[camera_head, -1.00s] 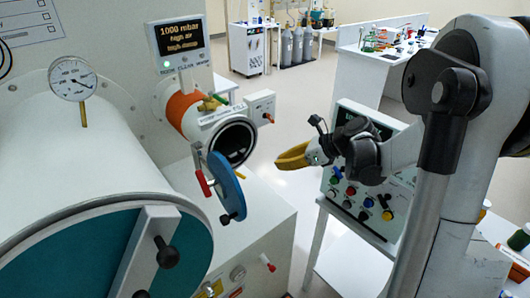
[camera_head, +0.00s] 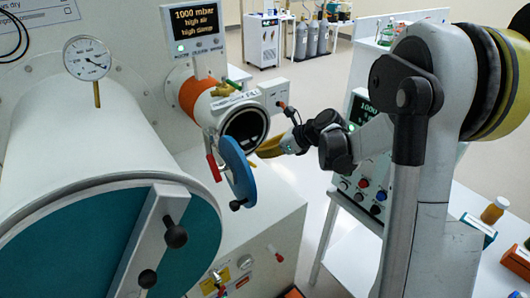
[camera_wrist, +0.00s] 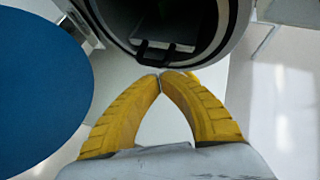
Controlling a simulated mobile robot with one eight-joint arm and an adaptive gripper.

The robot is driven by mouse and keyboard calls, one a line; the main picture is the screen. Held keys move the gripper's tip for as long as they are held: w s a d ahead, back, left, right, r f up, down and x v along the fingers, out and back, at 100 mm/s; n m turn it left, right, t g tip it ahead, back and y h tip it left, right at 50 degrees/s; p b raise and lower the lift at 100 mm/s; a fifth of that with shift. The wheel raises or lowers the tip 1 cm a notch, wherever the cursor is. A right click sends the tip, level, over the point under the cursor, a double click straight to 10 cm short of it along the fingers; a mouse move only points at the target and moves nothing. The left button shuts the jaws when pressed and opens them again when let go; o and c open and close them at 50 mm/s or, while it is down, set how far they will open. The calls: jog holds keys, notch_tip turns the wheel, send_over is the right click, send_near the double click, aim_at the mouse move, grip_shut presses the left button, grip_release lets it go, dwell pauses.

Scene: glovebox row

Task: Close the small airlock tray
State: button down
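The small airlock (camera_head: 207,108) is a short white tube with an orange collar. Its round blue door (camera_head: 238,172) hangs open at the front; the door also fills the left of the wrist view (camera_wrist: 38,85). In the wrist view the grey tray (camera_wrist: 172,25) lies inside the dark round mouth, with a black handle (camera_wrist: 165,48) at its front near the lower rim. My gripper (camera_wrist: 160,77) has its yellow fingertips together with nothing seen between them, just below and in front of the mouth.
A large white airlock (camera_head: 90,150) with a teal door (camera_head: 80,250) and a gauge (camera_head: 87,58) stands at the left. A display (camera_head: 196,28) sits above the small airlock. A control panel (camera_head: 362,185) stands behind my arm. A bench with bottles (camera_head: 494,210) is at the right.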

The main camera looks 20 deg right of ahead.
aim_at(253, 140)
jog(key=w, duration=0.1)
jog(key=w+a, duration=0.1)
jog(key=w, duration=0.3)
jog(key=shift+w+a+f+b, duration=0.1)
jog(key=shift+w+a+b, duration=0.1)
jog(key=shift+a+b, duration=0.15)
jog(key=shift+s, duration=0.2)
jog(key=shift+d, duration=0.1)
